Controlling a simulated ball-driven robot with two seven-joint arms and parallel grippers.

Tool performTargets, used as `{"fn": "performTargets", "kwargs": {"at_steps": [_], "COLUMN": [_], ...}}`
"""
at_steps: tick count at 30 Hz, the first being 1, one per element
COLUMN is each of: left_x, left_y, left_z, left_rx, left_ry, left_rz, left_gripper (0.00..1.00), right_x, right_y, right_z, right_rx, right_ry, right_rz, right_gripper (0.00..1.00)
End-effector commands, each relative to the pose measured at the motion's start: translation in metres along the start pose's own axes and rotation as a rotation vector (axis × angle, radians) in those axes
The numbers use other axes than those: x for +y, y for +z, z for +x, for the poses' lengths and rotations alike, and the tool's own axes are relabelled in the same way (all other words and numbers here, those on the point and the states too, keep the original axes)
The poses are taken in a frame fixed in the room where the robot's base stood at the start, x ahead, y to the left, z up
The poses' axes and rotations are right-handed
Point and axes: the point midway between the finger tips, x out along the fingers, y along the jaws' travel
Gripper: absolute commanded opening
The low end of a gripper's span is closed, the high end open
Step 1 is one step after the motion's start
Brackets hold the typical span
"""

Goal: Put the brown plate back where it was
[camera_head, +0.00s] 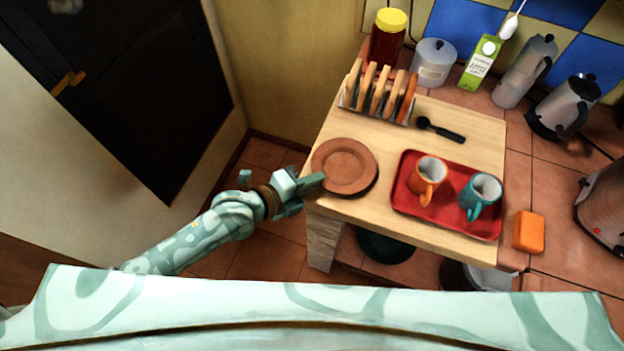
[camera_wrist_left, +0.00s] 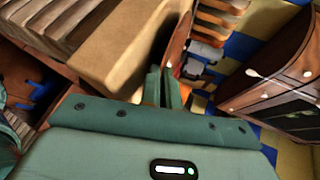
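The brown plate (camera_head: 345,165) is at the left end of the pale wooden counter top (camera_head: 410,228), by its left edge. A dark shadow shows along its lower right rim, so it seems slightly raised. My left gripper (camera_head: 316,181) reaches in from the left with its fingers at the plate's near left rim. In the left wrist view the two fingers (camera_wrist_left: 164,88) are close together and the plate (camera_wrist_left: 179,38) shows as a thin brown edge running into them. They look shut on the rim. My right gripper is in neither view.
A red tray (camera_head: 405,200) with an orange mug (camera_head: 427,178) and a teal mug (camera_head: 478,197) stands right of the plate. A toast rack (camera_head: 378,94) and a black scoop (camera_head: 441,131) lie behind. An orange block (camera_head: 529,232) is further right. Bare wood separates plate and rack.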

Motion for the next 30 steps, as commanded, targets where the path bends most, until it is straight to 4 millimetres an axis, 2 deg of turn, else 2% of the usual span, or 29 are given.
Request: {"fn": "performTargets", "kwargs": {"at_steps": [6, 7, 8, 17, 20, 30], "left_x": [0.001, 0.002, 0.002, -0.002, 0.000, -0.001], "left_y": [0.000, 0.000, 0.000, 0.000, 0.000, 0.000], "left_z": [0.001, 0.001, 0.000, -0.001, -0.012, -0.089], "left_rx": [0.000, 0.000, 0.000, 0.000, -0.001, 0.000], "left_ry": [-0.002, 0.000, 0.000, 0.000, 0.003, 0.004], "left_rz": [0.001, 0.001, 0.001, 0.000, 0.003, 0.003], "left_gripper": [0.00, 0.09, 0.12, 0.12, 0.12, 0.12], "right_x": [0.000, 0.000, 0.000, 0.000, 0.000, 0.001], "right_y": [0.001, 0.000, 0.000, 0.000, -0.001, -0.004], "right_z": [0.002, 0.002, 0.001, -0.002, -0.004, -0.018], "right_rx": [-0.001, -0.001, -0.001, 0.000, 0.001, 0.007], "right_ry": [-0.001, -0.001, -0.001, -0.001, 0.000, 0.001], "right_rz": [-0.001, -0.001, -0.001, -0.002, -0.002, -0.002], "right_gripper": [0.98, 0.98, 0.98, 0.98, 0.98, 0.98]}}
